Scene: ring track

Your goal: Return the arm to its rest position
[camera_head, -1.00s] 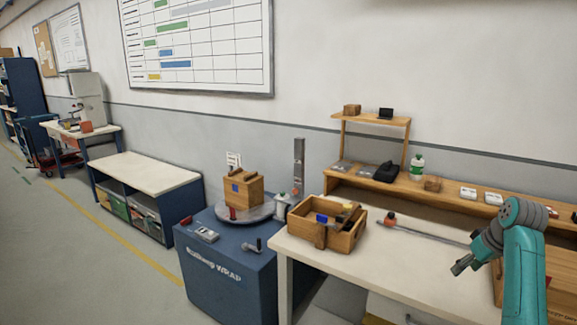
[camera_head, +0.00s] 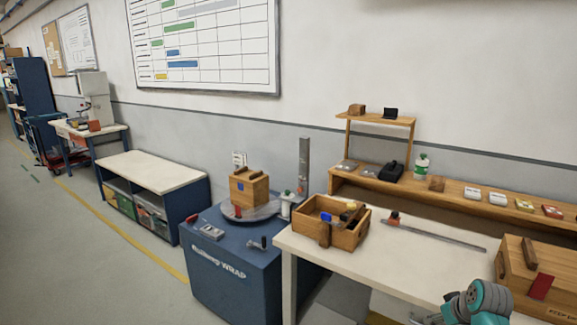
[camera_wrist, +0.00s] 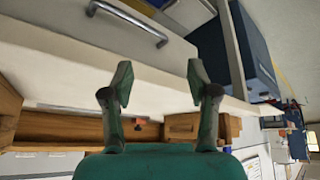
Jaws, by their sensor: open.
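My teal arm shows at the bottom right of the head view, low and folded near the front edge of the light worktable (camera_head: 405,268). My gripper (camera_wrist: 155,85) shows in the wrist view with its two fingers spread wide apart. Nothing is between the fingers. In the head view the gripper is mostly cut off by the lower picture edge, and only a dark grey part of it shows at the bottom.
An open wooden tray (camera_head: 346,238) with tools and a long metal bar (camera_head: 440,236) lie on the worktable. A wooden crate (camera_head: 515,268) stands at its right end. A blue wrapping machine (camera_head: 230,272) carries a wooden box (camera_head: 249,188). A drawer handle (camera_wrist: 125,20) shows close in the wrist view.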

